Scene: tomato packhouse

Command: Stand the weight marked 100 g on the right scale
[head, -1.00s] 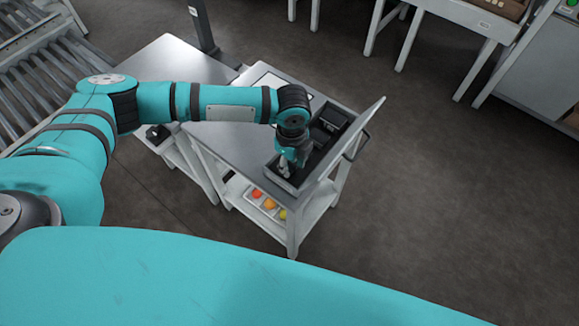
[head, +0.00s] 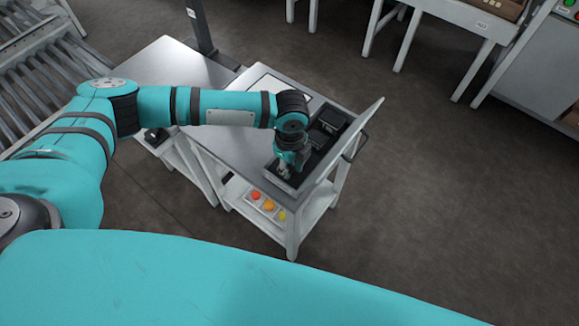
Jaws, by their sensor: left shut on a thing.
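My left gripper (head: 286,168) reaches down into the near end of an open grey case (head: 311,178) on the right side of a metal-topped cart. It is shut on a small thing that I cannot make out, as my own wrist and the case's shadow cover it. No 100 g mark can be read. Dark blocks (head: 330,122) sit in the far part of the case. I cannot pick out the right scale for certain. My right gripper is not in view.
The case's raised lid (head: 362,132) stands along its right side. A white tray (head: 250,196) with red, orange and yellow round things is on the shelf below. A dark post (head: 199,25) rises at the back left.

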